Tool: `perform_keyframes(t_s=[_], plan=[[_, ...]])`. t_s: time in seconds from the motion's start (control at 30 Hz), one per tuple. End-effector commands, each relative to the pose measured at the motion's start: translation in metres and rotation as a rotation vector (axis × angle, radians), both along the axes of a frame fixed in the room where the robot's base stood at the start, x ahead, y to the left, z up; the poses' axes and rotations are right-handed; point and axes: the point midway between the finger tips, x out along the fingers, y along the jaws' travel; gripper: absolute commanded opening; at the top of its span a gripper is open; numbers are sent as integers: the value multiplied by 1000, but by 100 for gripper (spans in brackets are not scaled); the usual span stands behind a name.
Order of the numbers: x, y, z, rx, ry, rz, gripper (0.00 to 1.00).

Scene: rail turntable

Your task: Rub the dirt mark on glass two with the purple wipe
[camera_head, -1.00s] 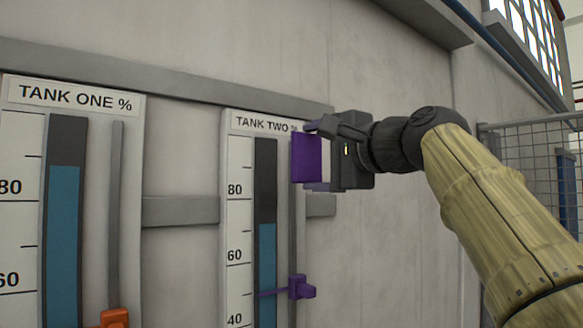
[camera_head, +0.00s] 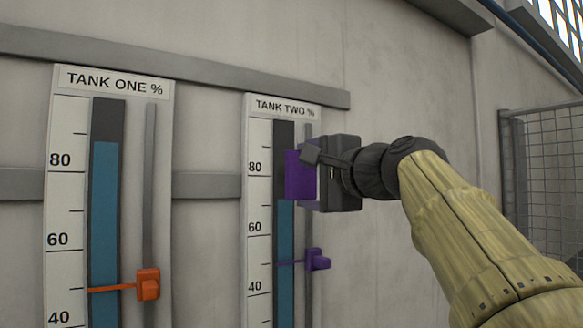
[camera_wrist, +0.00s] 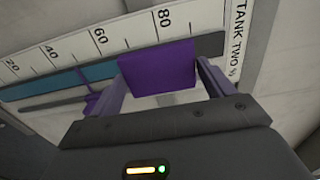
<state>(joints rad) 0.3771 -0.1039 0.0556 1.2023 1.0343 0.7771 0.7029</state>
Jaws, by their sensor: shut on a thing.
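My gripper (camera_head: 312,179) is shut on the purple wipe (camera_head: 298,175), a flat purple block. In the wrist view the wipe (camera_wrist: 158,68) sits between both fingers and covers part of the tube near 80. I cannot tell whether it touches the glass. No dirt mark shows; the wipe hides part of the glass.
A purple slider pointer (camera_head: 316,260) sits on the rail right of glass two, below the wipe. Tank one's gauge (camera_head: 105,205) with an orange pointer (camera_head: 148,284) stands to the left. Grey wall bars cross behind. A mesh fence (camera_head: 545,170) stands at right.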

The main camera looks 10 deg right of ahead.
Motion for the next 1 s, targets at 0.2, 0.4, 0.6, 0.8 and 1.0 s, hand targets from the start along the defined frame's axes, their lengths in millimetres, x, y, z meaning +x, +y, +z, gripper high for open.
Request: perform_keyframes(t_s=[0.2,0.4,0.6,0.8,1.0], plan=[[-1,-5,-4,0,1,-13,63],[-1,-4,-3,0,1,-12,63],[5,-2,-3,0,2,-10,63],[20,3,-2,0,2,-9,63],[38,10,-1,1,3,-8,63]])
